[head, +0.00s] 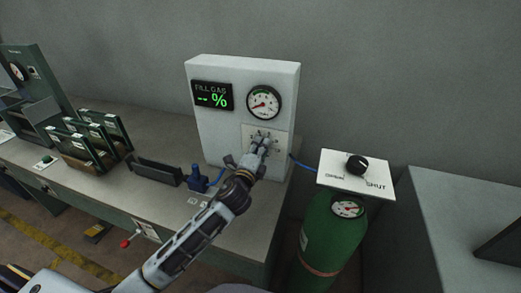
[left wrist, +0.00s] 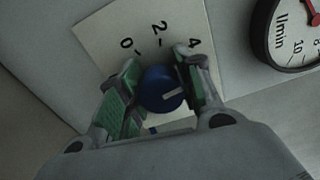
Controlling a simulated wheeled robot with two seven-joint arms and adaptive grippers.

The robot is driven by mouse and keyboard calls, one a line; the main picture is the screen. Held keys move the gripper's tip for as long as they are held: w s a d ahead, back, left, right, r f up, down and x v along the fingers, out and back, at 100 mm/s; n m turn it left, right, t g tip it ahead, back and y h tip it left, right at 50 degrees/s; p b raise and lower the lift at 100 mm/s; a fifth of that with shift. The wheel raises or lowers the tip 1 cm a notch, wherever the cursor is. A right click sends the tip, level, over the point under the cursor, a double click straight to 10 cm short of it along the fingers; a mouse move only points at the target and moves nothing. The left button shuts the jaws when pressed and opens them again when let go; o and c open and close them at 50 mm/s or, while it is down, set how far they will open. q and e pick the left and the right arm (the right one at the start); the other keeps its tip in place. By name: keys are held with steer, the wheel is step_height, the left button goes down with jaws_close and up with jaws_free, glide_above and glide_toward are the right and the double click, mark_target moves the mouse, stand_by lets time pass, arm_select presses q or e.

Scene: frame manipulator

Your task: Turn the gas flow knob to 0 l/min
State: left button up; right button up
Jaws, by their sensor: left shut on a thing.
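The gas flow knob is blue with a white line and shows in the left wrist view (left wrist: 160,84). Its line points toward the right of that picture. The white dial plate (left wrist: 100,35) around it shows the marks 0, 2 and 4; other marks are hidden by my gripper. My left gripper (head: 262,143) reaches the dial plate on the white gas panel (head: 222,130) and is shut on the knob, one green-padded finger on each side. In the head view the gripper hides the knob. My right gripper is not in view.
A round l/min gauge (head: 264,102) and a green "FILL GAS -- %" display (head: 212,96) are above the dial plate. A green gas cylinder (head: 326,240) with an OPEN/SHUT valve plate (head: 335,163) stands to the right. Racks (head: 85,150) stand on the bench to the left.

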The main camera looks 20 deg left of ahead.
arm_select(q)
steer(key=n, duration=0.4)
steer(key=shift+f+n, duration=0.1)
steer(key=shift+n, duration=0.3)
steer(key=n, duration=0.3)
steer(key=shift+n, duration=0.3)
steer(key=shift+n+p, duration=0.4)
steer(key=shift+n, duration=0.5)
steer(key=n+p, duration=0.1)
steer(key=n, duration=0.3)
steer(key=shift+d+n+p, duration=0.1)
steer(key=shift+n+p, duration=0.2)
steer(key=shift+p, duration=0.1)
steer(key=n+p, duration=0.1)
steer(key=n, duration=0.1)
steer(key=shift+n, duration=0.3)
steer(key=shift+n+p, duration=0.7)
steer(key=shift+n, duration=0.1)
steer(key=shift+d+f+n+p, duration=0.15)
steer(key=shift+n+p, duration=0.4)
steer(key=shift+n, duration=0.45)
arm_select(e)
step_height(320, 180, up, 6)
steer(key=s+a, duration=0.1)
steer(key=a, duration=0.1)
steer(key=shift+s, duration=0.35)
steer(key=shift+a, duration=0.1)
